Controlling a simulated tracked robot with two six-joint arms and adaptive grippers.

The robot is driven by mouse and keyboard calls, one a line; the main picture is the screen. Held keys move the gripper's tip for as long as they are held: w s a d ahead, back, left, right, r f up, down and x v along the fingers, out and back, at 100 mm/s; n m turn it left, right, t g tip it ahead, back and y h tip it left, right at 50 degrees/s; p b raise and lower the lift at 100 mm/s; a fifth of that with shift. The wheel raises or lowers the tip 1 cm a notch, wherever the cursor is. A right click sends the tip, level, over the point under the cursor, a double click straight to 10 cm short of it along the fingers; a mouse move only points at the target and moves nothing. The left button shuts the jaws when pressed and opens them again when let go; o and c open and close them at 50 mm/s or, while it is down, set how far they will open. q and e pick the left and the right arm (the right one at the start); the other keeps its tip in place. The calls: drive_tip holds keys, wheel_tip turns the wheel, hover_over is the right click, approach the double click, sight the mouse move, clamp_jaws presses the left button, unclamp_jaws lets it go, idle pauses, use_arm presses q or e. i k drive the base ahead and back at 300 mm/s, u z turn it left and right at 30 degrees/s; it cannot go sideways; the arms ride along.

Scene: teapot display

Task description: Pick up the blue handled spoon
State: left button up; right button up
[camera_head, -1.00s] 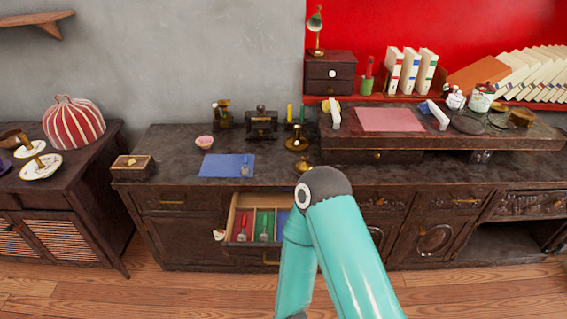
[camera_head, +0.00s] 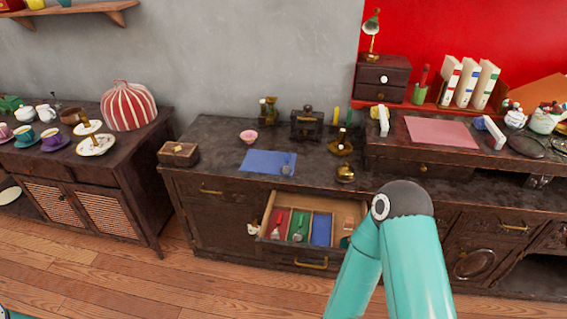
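A small spoon (camera_head: 286,169) lies on the right part of a blue mat (camera_head: 258,161) on the dark wooden counter. Its bowl looks silvery; its handle is hard to tell from the blue mat. Below, an open drawer (camera_head: 266,215) has a red, a green and a blue section. A red-handled utensil (camera_head: 277,223) lies in the red section and a green-handled one (camera_head: 298,229) in the green section. The blue section (camera_head: 321,229) looks empty. My teal arm links cover part of the drawer's right end. Neither of my grippers is in view.
A pink bowl (camera_head: 249,136), a wooden box (camera_head: 178,154) and a brass pot (camera_head: 345,172) stand around the mat. The open drawer juts out over the wooden floor. A side cabinet at left holds cups and a striped cover (camera_head: 128,106).

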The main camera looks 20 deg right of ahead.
sight(285, 170)
drive_tip(key=u, duration=0.05)
drive_tip(key=i, duration=0.9)
drive_tip(key=z, duration=0.1)
